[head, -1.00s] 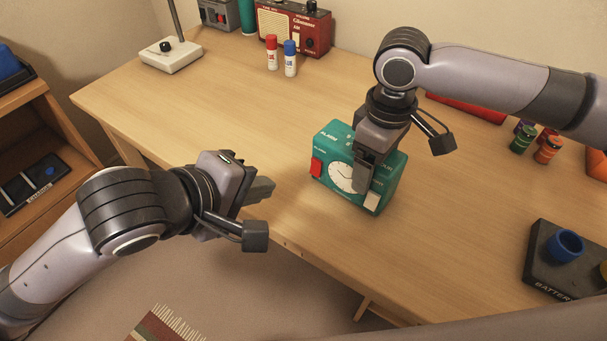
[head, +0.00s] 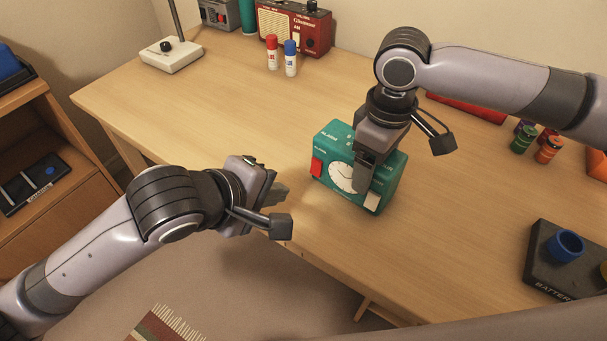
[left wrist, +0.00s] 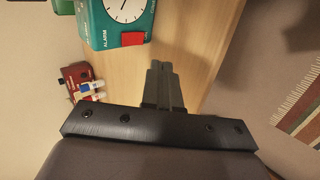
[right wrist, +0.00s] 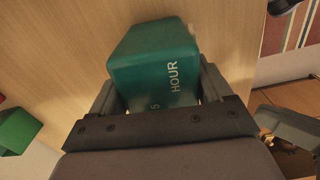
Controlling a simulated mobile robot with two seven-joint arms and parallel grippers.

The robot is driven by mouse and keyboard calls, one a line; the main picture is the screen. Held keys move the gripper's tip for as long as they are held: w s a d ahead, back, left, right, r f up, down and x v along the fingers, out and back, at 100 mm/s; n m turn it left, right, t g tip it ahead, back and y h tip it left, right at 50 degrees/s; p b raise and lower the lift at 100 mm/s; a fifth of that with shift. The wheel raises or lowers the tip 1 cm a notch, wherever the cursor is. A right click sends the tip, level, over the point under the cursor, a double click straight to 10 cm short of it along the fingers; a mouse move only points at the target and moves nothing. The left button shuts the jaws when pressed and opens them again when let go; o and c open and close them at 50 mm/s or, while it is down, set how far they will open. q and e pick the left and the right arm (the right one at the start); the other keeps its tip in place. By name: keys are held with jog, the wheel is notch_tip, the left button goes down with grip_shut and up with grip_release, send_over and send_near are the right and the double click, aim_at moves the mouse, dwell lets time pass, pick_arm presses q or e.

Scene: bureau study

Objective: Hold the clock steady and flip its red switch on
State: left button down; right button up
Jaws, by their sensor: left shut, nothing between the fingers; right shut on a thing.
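The green clock (head: 336,141) stands on the desk with its white dial (head: 342,177) facing the front. Its red switch (head: 317,168) is on the left part of the front face, and a pale switch (head: 372,200) is at the lower right. My right gripper (head: 366,180) is shut on the clock from above; the right wrist view shows the clock (right wrist: 155,62) between its fingers. My left gripper (head: 278,194) is shut and empty, just left of the clock and apart from it. In the left wrist view its closed fingers (left wrist: 163,88) lie below the red switch (left wrist: 133,39).
A red radio (head: 305,32), glue sticks (head: 290,58) and a lamp base (head: 171,56) stand at the back. A black battery tray (head: 545,280) with a blue cup (head: 565,246) is at the right. Small jars (head: 522,139) stand behind it. The desk left of the clock is clear.

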aim_at(315, 170)
pick_arm(q)
jog(key=x, duration=0.4)
jog(key=w+r+x, duration=0.1)
jog(key=x, duration=0.2)
jog(key=shift+d+r, duration=0.1)
jog(key=shift+d, duration=0.3)
jog(key=shift+w+d, duration=0.4)
jog(key=shift+d, duration=0.25)
jog(key=shift+w, duration=0.1)
jog(key=shift+r, duration=0.8)
